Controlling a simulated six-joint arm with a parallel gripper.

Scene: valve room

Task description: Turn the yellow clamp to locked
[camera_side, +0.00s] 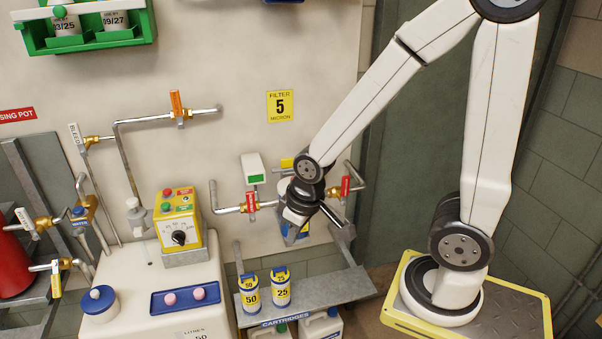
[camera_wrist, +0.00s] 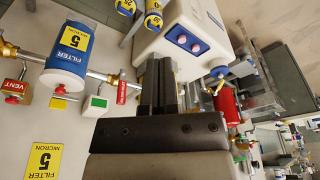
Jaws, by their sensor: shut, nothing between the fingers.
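A small yellow piece, probably the clamp, shows at the head of the filter housing in the wrist view (camera_wrist: 60,89) and beside my wrist joint in the side view (camera_side: 286,162). It is too small to read its locked or unlocked mark. In the side view my wrist hides much of the housing (camera_side: 288,189). My gripper (camera_wrist: 158,64) is shut and empty. In the wrist view its fingers are to the right of the housing and apart from the yellow piece.
Red-handled valves stand on the pipe left (camera_side: 251,201) and right (camera_side: 345,186) of the housing. A white box with a green display (camera_side: 253,167) is close by. Two cartridges (camera_side: 250,297) (camera_side: 281,287) stand on the shelf below. A white tank (camera_side: 160,290) is at left.

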